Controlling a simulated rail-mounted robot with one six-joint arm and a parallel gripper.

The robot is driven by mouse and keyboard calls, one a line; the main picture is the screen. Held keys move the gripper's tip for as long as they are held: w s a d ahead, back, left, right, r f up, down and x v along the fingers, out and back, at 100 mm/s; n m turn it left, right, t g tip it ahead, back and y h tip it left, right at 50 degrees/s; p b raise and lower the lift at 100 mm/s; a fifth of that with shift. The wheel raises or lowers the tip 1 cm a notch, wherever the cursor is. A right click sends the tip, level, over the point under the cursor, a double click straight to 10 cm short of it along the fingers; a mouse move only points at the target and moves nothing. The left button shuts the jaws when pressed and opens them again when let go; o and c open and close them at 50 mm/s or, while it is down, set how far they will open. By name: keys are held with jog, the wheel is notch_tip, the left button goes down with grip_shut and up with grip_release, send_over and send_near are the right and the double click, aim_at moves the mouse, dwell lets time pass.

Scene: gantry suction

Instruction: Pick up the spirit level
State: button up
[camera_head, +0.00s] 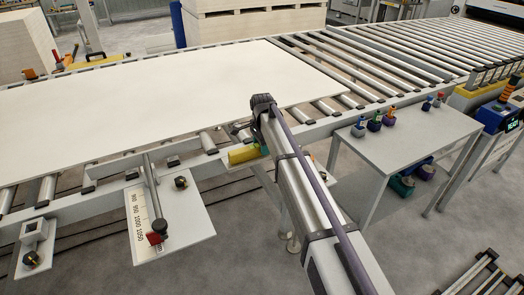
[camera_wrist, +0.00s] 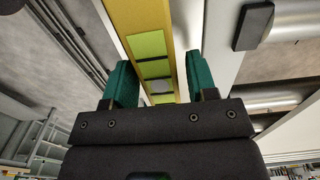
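The spirit level is a yellow bar (camera_head: 242,156) on a narrow grey ledge at the near side of the roller conveyor, partly hidden behind my arm. In the wrist view the spirit level (camera_wrist: 148,42) shows yellow edges and lighter green and dark panels, running away between my fingers. My gripper (camera_wrist: 157,62) is open, with one green finger on each side of the bar and a small gap showing on both sides. I cannot tell whether the fingertips reach down beside the bar or stay above it. In the head view my gripper is mostly hidden by my arm.
A large white board (camera_head: 165,95) lies on the roller conveyor (camera_head: 400,55) behind the level. A grey side table (camera_head: 410,140) with several small coloured items stands to the right. A plate with a scale (camera_head: 185,215) juts out at left.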

grip_shut()
dwell(0.3)
notch_tip(320, 180, up, 10)
jog(key=p, duration=1)
jog(key=shift+r, duration=0.2)
jog(key=shift+f, duration=0.2)
